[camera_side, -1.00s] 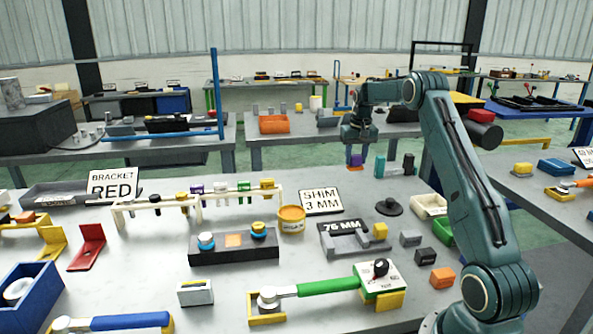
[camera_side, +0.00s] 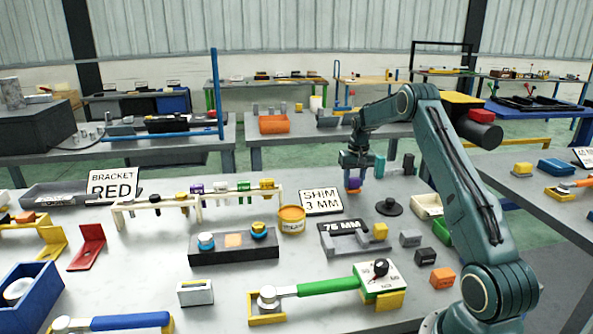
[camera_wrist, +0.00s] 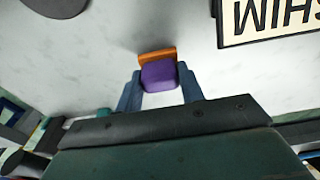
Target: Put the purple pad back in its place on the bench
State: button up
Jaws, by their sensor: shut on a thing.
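My gripper (camera_side: 354,173) is shut on the purple pad (camera_side: 354,184), low over the bench (camera_side: 350,205) at its far side, right of the SHIM 3 MM sign. An orange piece (camera_side: 352,191) shows at the pad's lower end. In the wrist view the purple pad (camera_wrist: 159,76) sits between the two blue-grey fingers (camera_wrist: 160,93), with the orange piece (camera_wrist: 156,55) along its far edge. I cannot tell whether the pad touches the bench. No marked place for the pad is clear to see.
The SHIM 3 MM sign (camera_side: 320,201) stands close to the left. A dark round knobbed disc (camera_side: 389,207) lies to the right. A teal block (camera_side: 379,166) and a black block (camera_side: 409,164) stand behind. Bare bench surrounds the pad.

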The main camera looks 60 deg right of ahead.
aim_at(354, 190)
jog(key=shift+f, duration=0.25)
jog(key=shift+f, duration=0.15)
jog(key=o, duration=0.9)
jog(key=shift+o, duration=0.2)
notch_tip(354, 190, up, 12)
jog(key=s+a, duration=0.1)
jog(key=shift+a, duration=0.1)
dwell(0.5)
